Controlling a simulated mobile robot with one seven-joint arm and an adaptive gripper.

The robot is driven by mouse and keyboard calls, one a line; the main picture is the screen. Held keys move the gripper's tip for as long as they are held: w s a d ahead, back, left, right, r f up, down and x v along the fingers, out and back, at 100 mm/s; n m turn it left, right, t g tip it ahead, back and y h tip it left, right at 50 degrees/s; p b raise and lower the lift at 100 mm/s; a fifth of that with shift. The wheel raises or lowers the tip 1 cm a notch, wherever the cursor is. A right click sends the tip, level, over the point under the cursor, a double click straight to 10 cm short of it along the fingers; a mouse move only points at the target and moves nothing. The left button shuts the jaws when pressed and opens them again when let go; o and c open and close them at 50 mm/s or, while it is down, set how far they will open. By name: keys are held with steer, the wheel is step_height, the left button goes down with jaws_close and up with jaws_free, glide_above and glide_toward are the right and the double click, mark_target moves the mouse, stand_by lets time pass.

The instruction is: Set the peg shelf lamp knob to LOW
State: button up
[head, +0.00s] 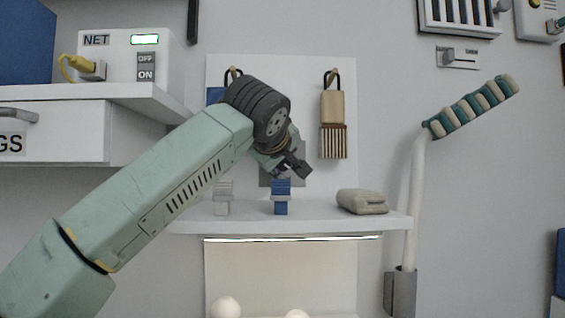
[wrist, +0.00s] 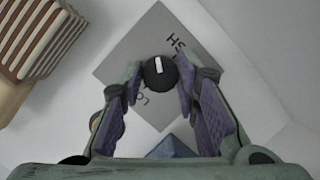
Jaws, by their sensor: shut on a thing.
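The knob (wrist: 160,73) is round and black with a white pointer mark that points up in the wrist picture. It sits on a grey plate (wrist: 123,55), which appears turned like a diamond. Letters beginning "LO" show at the knob's lower left, and other partly hidden letters at its upper right. My gripper (wrist: 160,76) is shut on the knob, one purple-padded finger on each side. In the head view my gripper (head: 297,168) reaches the pegboard (head: 310,90) above the shelf (head: 330,222). The knob is hidden there, and only part of the plate (head: 267,181) shows.
A brush (head: 333,108) hangs right of my gripper. A blue block-like item (head: 281,196), a grey one (head: 222,197) and a beige folded cloth (head: 362,202) stand on the shelf below. A lit strip (head: 295,239) runs under the shelf. A NET box (head: 115,55) is at upper left.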

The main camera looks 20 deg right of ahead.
steer(key=shift+c, duration=0.9)
steer(key=shift+a+f+n+h+b, duration=0.1)
steer(key=shift+f+n+h+b, duration=0.15)
steer(key=shift+n+h+b, duration=0.45)
steer(key=shift+n+b, duration=0.4)
steer(key=shift+n, duration=0.5)
steer(key=shift+r, duration=0.15)
steer(key=o, duration=1.1)
steer(key=shift+o, duration=0.2)
